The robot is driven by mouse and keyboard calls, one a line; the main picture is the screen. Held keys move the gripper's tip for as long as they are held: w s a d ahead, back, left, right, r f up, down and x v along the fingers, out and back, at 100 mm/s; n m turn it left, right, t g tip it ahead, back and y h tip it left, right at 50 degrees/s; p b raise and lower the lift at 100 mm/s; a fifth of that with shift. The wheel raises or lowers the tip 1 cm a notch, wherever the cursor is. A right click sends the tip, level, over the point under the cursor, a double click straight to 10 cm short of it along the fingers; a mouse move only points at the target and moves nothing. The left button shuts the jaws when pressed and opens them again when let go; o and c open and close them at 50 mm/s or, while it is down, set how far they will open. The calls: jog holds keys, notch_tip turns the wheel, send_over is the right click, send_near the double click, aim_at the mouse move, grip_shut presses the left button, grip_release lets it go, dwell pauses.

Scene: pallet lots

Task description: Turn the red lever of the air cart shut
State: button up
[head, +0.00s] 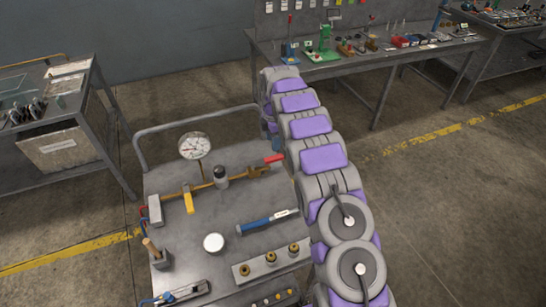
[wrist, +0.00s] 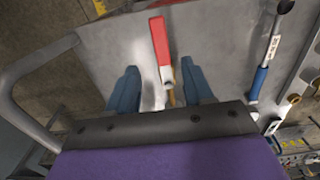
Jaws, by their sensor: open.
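The air cart (head: 180,240) has a grey top. A brass pipe (head: 205,187) with a round white gauge (head: 194,146) crosses it. The red lever (head: 274,159) is at the pipe's right end, close beside my arm. In the wrist view the red lever (wrist: 159,40) points away from my gripper, and its grey pivot end lies between the fingers in the picture. My gripper (wrist: 160,70) is open, its two blue fingers on either side of the lever's near end. I cannot tell contact or height. My arm largely hides the gripper in the head view.
A yellow handle (head: 188,199) is also on the pipe. A blue-handled tool (head: 267,221), a white round dial (head: 213,243) and a block with brass fittings (head: 272,263) lie on the cart. A cart rail (wrist: 25,85) is left. A bench (head: 370,58) stands behind.

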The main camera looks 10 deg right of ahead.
aim_at(273, 157)
notch_tip(273, 157, down, 8)
jog(key=shift+d+f+b, duration=0.1)
jog(key=shift+f+b, duration=0.1)
jog(key=shift+b, duration=0.5)
jog(key=shift+c, duration=0.3)
grip_shut()
